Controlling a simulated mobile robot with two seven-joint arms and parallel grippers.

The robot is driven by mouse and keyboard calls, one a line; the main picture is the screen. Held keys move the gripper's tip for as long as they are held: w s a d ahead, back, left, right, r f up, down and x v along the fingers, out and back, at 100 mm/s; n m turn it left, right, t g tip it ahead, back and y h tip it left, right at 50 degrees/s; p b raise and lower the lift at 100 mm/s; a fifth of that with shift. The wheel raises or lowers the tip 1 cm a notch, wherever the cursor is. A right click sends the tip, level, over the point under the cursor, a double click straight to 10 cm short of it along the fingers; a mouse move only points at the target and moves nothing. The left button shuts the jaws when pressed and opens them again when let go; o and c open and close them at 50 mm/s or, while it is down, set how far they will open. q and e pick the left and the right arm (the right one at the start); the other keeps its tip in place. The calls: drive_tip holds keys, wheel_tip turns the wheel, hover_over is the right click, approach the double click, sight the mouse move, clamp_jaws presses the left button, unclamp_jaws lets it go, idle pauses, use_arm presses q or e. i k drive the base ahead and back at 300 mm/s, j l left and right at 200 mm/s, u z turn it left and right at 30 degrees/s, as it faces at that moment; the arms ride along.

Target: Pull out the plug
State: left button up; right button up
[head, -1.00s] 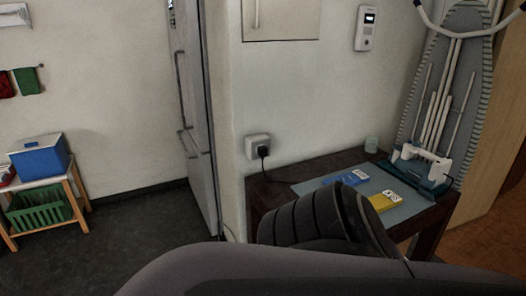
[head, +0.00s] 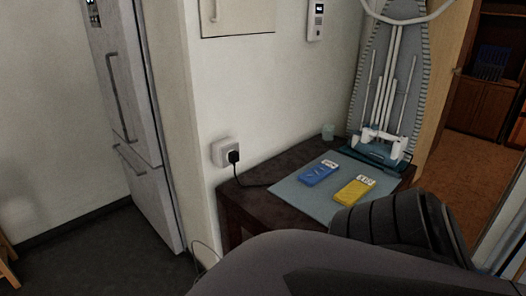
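A black plug (head: 234,156) sits in a white wall socket (head: 220,150) on the wall to the left of the dark table. Its black cord (head: 250,185) runs down onto the tabletop. One of my arms fills the lower right of the head view, with its dark ribbed part over the table's front right. Neither gripper's fingers show, and no gripper is seen near the plug.
The dark table (head: 234,205) bears a grey mat (head: 290,189) with a blue packet (head: 319,174) and a yellow packet (head: 354,190). An ironing board (head: 392,75) leans behind. A fridge (head: 135,110) stands left.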

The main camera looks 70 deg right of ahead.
sight(233, 157)
drive_tip(key=i+l+z, duration=0.1)
drive_tip(key=z, duration=0.25)
drive_tip(key=i+z, duration=0.55)
drive_tip(key=z, duration=0.2)
drive_tip(key=i+z, duration=0.4)
drive_tip(key=i, duration=0.35)
